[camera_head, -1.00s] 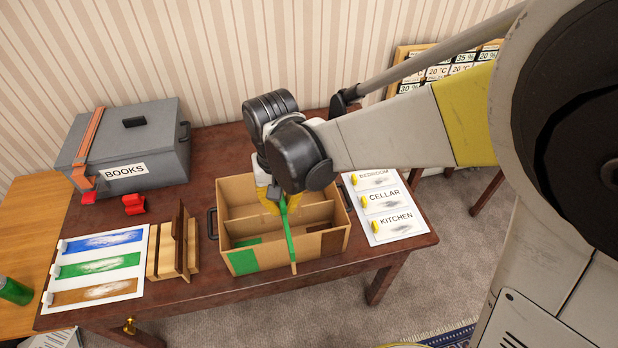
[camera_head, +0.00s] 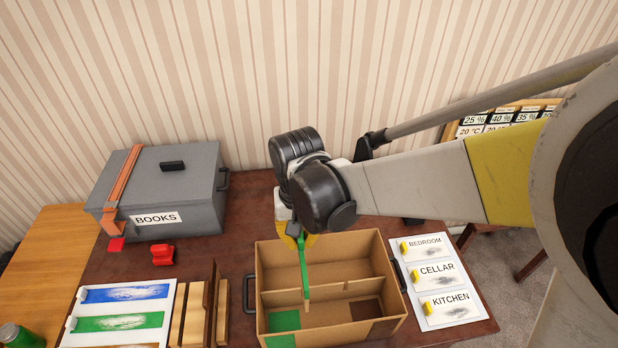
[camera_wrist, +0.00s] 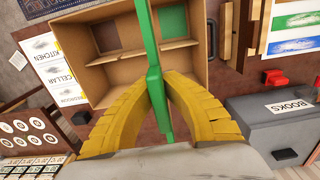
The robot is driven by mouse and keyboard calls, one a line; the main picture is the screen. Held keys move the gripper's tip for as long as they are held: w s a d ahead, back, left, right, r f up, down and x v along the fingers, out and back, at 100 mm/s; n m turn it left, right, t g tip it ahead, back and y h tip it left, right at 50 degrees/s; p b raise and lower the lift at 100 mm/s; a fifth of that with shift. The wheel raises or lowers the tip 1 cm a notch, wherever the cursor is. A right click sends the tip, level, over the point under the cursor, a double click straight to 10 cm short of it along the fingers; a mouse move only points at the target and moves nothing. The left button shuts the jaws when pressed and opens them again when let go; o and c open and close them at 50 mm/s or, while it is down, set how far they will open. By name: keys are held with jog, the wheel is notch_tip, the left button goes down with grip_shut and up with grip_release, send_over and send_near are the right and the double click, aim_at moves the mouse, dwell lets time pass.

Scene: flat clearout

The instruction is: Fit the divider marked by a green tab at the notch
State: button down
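My gripper (camera_head: 299,232) is above the back of the cardboard box (camera_head: 335,333), left of its middle. Its yellow fingers are shut on the green tab of a thin divider (camera_head: 305,272), seen nearly edge-on. In the wrist view the green tab (camera_wrist: 154,87) sits between the fingertips (camera_wrist: 157,82), and the green strip runs on across the box (camera_wrist: 97,76). A lengthwise partition (camera_head: 330,291) splits the box. A green patch (camera_head: 284,320) lies front left and a brown patch (camera_head: 366,309) front right.
Wooden dividers (camera_head: 200,315) stand left of the box, beside a card of coloured stripes (camera_head: 122,307). A grey BOOKS case (camera_head: 190,190) and a red piece (camera_head: 162,254) lie behind them. A BEDROOM, CELLAR, KITCHEN card (camera_head: 435,278) lies to the right.

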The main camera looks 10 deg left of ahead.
jog(key=f+b, duration=0.1)
jog(key=f, duration=0.1)
jog(key=f+b, duration=0.1)
jog(key=f, duration=0.1)
jog(key=f+b, duration=0.1)
jog(key=f, duration=0.1)
jog(key=shift+s+d+f, duration=0.15)
jog(key=shift+s+d, duration=0.1)
jog(key=shift+s, duration=0.1)
jog(key=shift+f+b, duration=2.3)
jog(key=shift+f, duration=0.2)
jog(key=shift+f+b, duration=3.85)
jog(key=shift+f, duration=0.4)
jog(key=c, duration=1.5)
grip_release()
jog(key=shift+c, duration=0.2)
